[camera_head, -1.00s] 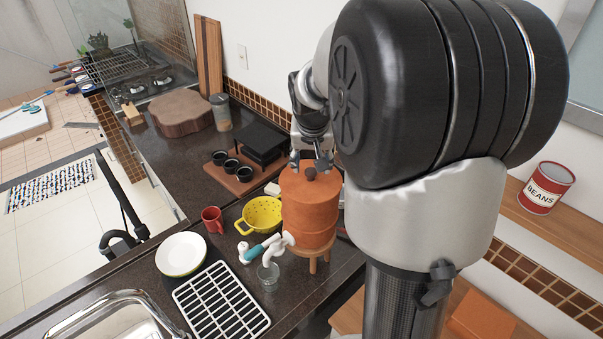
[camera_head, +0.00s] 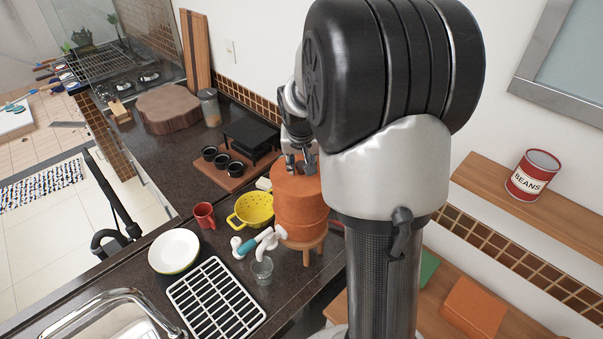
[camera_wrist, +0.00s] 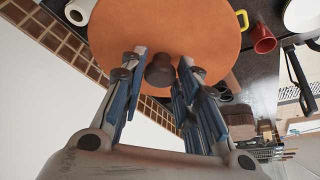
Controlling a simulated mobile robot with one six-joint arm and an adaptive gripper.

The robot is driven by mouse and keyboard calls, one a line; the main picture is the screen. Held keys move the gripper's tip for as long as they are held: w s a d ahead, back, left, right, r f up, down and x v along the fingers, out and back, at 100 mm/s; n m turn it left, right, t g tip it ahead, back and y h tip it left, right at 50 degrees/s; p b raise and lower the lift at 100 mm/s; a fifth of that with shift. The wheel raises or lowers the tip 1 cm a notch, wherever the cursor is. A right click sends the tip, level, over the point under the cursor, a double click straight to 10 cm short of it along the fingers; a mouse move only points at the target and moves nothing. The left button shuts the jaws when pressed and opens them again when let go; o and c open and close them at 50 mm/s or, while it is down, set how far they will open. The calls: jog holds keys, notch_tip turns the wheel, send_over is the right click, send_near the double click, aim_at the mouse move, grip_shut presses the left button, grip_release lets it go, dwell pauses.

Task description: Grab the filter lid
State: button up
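The filter is an orange clay cylinder (camera_head: 300,205) on a small wooden stool (camera_head: 303,247) on the dark counter. Its orange lid (camera_wrist: 205,30) fills the upper middle of the wrist view. The lid's dark round knob (camera_wrist: 160,71) shows between my fingers there. My gripper (camera_wrist: 158,68) is open, with one finger on each side of the knob and a visible gap on both sides. In the head view my gripper (camera_head: 301,165) is at the top of the filter, pointing down, and hides the knob.
A yellow colander (camera_head: 254,209), red mug (camera_head: 205,215), glass (camera_head: 262,270) and white plate (camera_head: 175,250) stand left of the filter. A can of beans (camera_head: 533,175) is on the right shelf.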

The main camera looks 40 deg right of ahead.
grip_shut()
